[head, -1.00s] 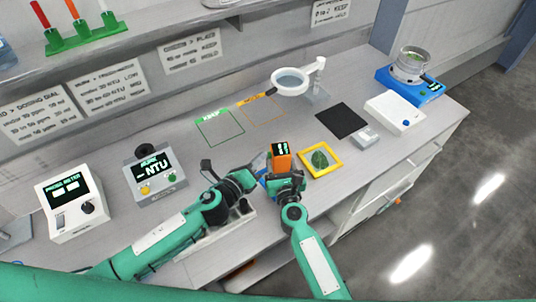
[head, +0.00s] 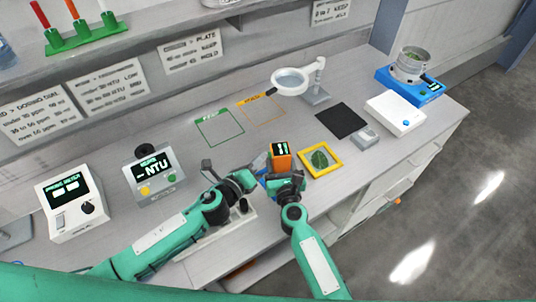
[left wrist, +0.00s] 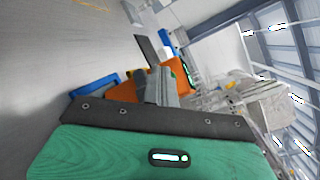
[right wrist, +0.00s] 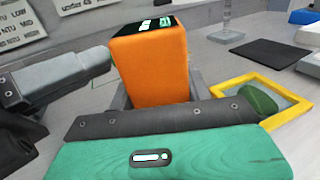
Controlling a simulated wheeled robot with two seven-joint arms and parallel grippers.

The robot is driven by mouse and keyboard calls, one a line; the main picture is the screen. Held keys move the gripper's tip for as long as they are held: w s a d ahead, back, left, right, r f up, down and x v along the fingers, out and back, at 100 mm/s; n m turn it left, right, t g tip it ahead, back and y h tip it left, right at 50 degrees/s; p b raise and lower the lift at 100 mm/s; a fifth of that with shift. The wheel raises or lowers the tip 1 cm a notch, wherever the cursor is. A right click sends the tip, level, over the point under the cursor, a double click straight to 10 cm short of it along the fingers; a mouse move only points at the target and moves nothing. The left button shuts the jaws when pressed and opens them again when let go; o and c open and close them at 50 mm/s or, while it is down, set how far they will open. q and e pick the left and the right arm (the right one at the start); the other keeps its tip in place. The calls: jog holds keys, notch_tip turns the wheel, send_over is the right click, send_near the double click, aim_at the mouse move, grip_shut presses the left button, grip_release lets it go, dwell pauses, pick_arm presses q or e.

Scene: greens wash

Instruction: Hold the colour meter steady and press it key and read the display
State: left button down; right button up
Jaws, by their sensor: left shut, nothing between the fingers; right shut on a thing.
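The colour meter (head: 281,158) is an orange block with a dark display (right wrist: 156,26) on its top, showing pale digits too small to read surely. My right gripper (head: 288,178) is shut on the meter's lower part; the meter's orange side (right wrist: 152,72) stands roughly upright in the right wrist view. My left gripper (head: 252,182) is shut and empty at the meter's left side. Its grey fingertips (right wrist: 106,58) are close to the orange side; I cannot tell whether they touch. In the left wrist view the fingers (left wrist: 158,86) partly hide the meter (left wrist: 179,74). I cannot make out the key.
A yellow-framed tile with a green leaf (head: 338,149) lies right of the meter. A blue object (left wrist: 95,87) is low beside it. A black mat (head: 341,120) and grey block (head: 366,138) lie behind right. A turbidity meter (head: 155,177) stands left.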

pick_arm(q)
jog(key=shift+s+a, duration=0.2)
jog(key=shift+a, duration=0.4)
jog(key=shift+a, duration=0.1)
jog(key=a, duration=0.2)
jog(key=s+a, duration=0.1)
jog(key=a, duration=0.1)
jog(key=shift+a, duration=0.35)
dwell(2.5)
pick_arm(e)
jog(key=o, duration=1.1)
